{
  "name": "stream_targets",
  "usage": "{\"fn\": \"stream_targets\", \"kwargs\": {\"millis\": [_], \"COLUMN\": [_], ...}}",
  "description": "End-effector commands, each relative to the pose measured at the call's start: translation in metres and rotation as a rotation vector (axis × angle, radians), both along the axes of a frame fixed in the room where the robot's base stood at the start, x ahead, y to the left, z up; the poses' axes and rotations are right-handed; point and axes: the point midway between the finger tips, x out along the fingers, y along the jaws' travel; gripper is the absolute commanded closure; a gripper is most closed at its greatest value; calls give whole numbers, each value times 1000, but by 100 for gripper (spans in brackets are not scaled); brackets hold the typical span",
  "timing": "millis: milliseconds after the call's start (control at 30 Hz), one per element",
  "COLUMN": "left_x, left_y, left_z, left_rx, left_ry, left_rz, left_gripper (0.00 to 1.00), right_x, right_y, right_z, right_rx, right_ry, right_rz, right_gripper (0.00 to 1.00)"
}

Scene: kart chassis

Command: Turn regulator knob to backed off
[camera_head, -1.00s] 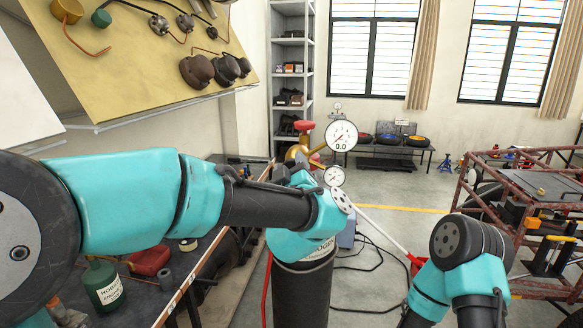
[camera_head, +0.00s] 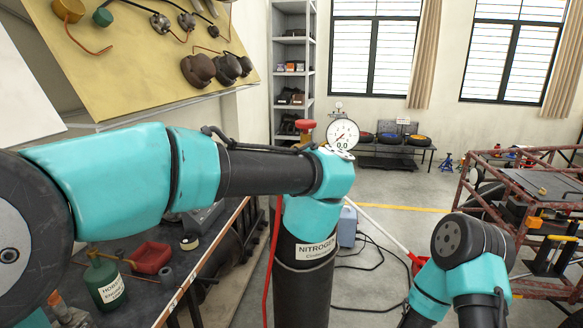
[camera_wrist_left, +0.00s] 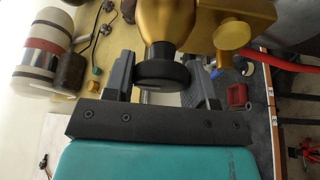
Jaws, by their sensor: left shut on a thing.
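In the left wrist view my left gripper (camera_wrist_left: 163,82) has its two fingers on either side of the black regulator knob (camera_wrist_left: 162,74) and is shut on it. The knob sits at the end of the gold regulator body (camera_wrist_left: 167,25). In the head view a large round gauge (camera_head: 342,133) shows above my left wrist. My left arm hides the knob, the gripper fingers and most of the regulator there. The dark nitrogen cylinder (camera_head: 303,285) stands upright below. My right gripper is out of view; only part of that arm shows.
A red valve handwheel (camera_head: 305,125) stands beside the gauge. A red hose (camera_head: 270,270) hangs left of the cylinder. The workbench (camera_head: 135,312) at left holds a green bottle (camera_head: 104,284) and a red tray (camera_head: 150,257). A red frame (camera_head: 530,160) is at right.

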Motion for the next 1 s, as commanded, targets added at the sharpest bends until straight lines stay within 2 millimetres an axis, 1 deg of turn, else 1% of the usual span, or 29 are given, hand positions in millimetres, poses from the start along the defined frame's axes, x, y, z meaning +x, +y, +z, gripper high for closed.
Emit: {"fn": "stream_targets", "kwargs": {"millis": [267,667,700,900,1000], "left_x": [0,0,0,0,0], "left_y": [0,0,0,0,0], "left_z": [0,0,0,0,0], "left_rx": [-76,-81,-81,-81,-81], "left_ry": [17,20,20,20,20], "left_rz": [0,0,0,0,0], "left_gripper": [73,73,45,26,26], "right_x": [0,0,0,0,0], "right_y": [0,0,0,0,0], "right_z": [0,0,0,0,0], "right_rx": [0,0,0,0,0], "right_ry": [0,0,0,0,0], "right_rz": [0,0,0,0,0], "right_gripper": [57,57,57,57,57]}}
